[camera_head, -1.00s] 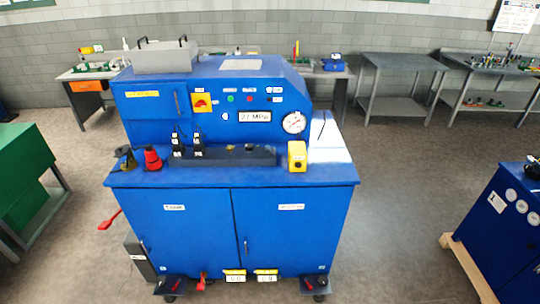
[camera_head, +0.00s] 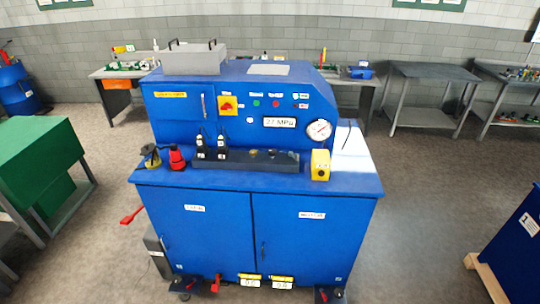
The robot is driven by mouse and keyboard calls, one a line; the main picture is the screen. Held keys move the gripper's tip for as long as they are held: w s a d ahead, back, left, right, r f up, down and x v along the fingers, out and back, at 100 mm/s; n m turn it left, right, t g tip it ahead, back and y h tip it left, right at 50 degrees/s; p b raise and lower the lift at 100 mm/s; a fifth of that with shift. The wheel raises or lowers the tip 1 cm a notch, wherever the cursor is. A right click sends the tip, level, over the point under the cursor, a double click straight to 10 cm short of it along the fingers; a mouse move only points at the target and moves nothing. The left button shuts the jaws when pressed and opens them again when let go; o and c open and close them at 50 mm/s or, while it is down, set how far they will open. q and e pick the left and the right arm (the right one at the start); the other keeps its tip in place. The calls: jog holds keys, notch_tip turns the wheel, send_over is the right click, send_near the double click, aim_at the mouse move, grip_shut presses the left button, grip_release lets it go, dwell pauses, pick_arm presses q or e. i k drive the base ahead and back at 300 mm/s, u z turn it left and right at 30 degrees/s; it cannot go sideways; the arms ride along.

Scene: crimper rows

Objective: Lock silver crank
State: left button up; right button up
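I cannot make out a silver crank for certain. A blue crimper machine (camera_head: 290,175) stands ahead, with two shut doors below and a control housing above. A slim grey vertical handle (camera_head: 204,106) shows on the front of its housing. A red-tipped lever (camera_head: 132,214) sticks out low on the machine's left side. Other small red levers (camera_head: 216,284) show near its feet. Neither of my grippers shows in the head view.
A green cabinet (camera_head: 35,155) stands at left, and another blue machine (camera_head: 520,240) on a wooden pallet at right. Worktables (camera_head: 430,72) line the back wall. The grey floor (camera_head: 430,190) is open to the right of the crimper, with a narrower gap at left.

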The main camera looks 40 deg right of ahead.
aim_at(290, 154)
jog(key=i, duration=0.85)
jog(key=z, duration=0.25)
